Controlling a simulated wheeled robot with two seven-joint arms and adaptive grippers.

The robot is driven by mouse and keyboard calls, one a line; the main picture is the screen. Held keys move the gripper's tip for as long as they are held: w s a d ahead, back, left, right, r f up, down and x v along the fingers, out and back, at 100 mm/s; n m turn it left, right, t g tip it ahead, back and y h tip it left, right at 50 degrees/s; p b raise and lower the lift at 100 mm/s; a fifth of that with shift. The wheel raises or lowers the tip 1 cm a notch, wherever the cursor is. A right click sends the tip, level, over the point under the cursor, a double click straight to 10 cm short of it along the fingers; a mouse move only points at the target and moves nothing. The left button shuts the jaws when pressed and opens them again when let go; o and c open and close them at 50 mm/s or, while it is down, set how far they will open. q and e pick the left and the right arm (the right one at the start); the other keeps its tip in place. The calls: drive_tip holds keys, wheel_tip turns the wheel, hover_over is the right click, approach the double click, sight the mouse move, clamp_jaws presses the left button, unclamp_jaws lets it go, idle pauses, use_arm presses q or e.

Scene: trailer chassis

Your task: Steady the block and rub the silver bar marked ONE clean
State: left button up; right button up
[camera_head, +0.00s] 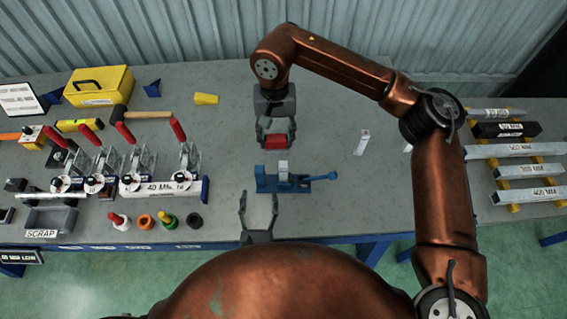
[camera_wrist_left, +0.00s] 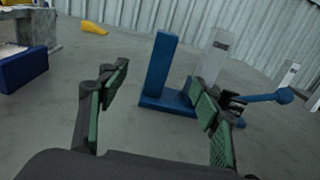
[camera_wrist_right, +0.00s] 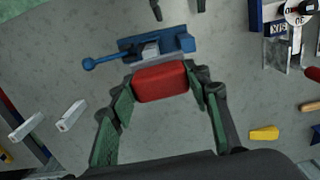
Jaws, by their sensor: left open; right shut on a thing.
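A blue clamp block (camera_head: 283,184) with a side handle sits mid-table; it also shows in the left wrist view (camera_wrist_left: 158,65). A silver bar (camera_wrist_left: 213,57) stands upright in it, seen end-on in the right wrist view (camera_wrist_right: 150,50); its mark is not readable. My right gripper (camera_head: 276,139) is shut on a red pad (camera_wrist_right: 160,82), just behind the clamp block in the head view. Whether the pad touches the bar is unclear. My left gripper (camera_head: 259,200) is open and empty at the front of the clamp block, which lies ahead of its fingers.
Long bars (camera_head: 515,150) lie on a rack at far right. The table around the clamp block is clear.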

use_arm(q)
drive_tip(key=o, duration=0.3)
drive_tip(key=s, duration=0.7)
drive_tip(key=shift+s+a, duration=0.2)
drive_tip(key=shift+s, duration=0.05)
